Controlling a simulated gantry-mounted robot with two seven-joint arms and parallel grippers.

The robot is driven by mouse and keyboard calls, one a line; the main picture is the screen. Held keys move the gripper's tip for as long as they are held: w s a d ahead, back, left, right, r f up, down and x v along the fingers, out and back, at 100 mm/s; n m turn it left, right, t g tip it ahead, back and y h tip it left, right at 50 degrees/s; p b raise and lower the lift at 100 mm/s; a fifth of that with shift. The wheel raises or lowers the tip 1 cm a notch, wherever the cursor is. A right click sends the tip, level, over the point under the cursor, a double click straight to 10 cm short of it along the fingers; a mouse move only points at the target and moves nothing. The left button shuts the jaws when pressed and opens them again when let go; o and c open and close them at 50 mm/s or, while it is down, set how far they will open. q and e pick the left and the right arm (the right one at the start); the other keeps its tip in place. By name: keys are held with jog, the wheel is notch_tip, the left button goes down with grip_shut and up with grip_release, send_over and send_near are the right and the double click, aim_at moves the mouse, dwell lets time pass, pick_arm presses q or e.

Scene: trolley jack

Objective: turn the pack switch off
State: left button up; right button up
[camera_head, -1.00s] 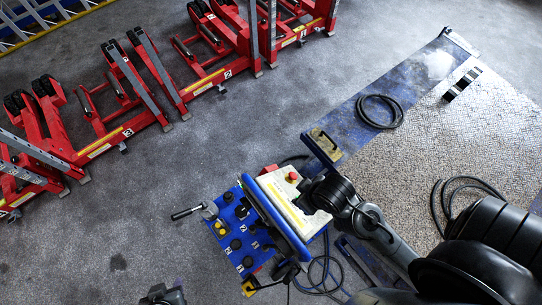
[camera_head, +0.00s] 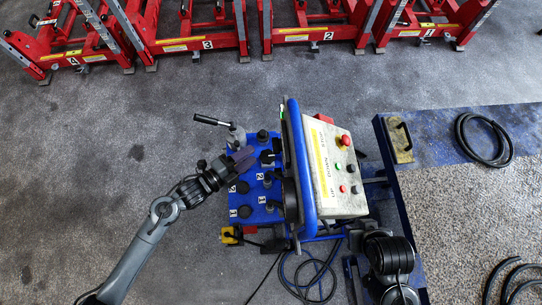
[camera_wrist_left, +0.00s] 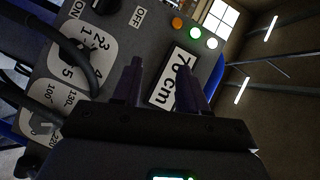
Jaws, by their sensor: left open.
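The blue control trolley (camera_head: 251,187) stands in the middle of the head view, with knobs and sockets on its deck and a tilted panel. In the left wrist view a black knob (camera_wrist_left: 107,5) sits at the top edge beside a white label reading OFF (camera_wrist_left: 138,15). It may be the pack switch; its setting is cut off. My left gripper (camera_head: 240,160) is over the trolley deck; its two fingers (camera_wrist_left: 159,80) are apart and empty, in front of a panel with a 70 cm plate (camera_wrist_left: 173,78).
A numbered dial (camera_wrist_left: 85,45) and orange, green and white lamps (camera_wrist_left: 194,32) are close to the fingers. A red emergency button (camera_head: 345,140) is on the pale box. Red jacks (camera_head: 195,42) stand behind. Cables (camera_head: 318,275) lie in front; open floor is left.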

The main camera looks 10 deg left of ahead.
aim_at(277, 146)
pick_arm(q)
jog(key=w+a+f+m+g+h+b, duration=0.1)
jog(key=w+a+f+m+h+b, duration=0.1)
jog(key=f+b, duration=0.45)
jog(key=w+a+f+m+h+b, duration=0.1)
jog(key=f+m+b, duration=0.2)
jog(key=f+b, duration=0.35)
jog(key=b+x, duration=0.1)
jog(key=x, duration=0.9)
jog(key=shift+w+d+f+h, duration=0.2)
jog(key=shift+w+h, duration=0.1)
jog(key=shift+w, duration=0.1)
jog(key=shift+c, duration=0.3)
grip_shut()
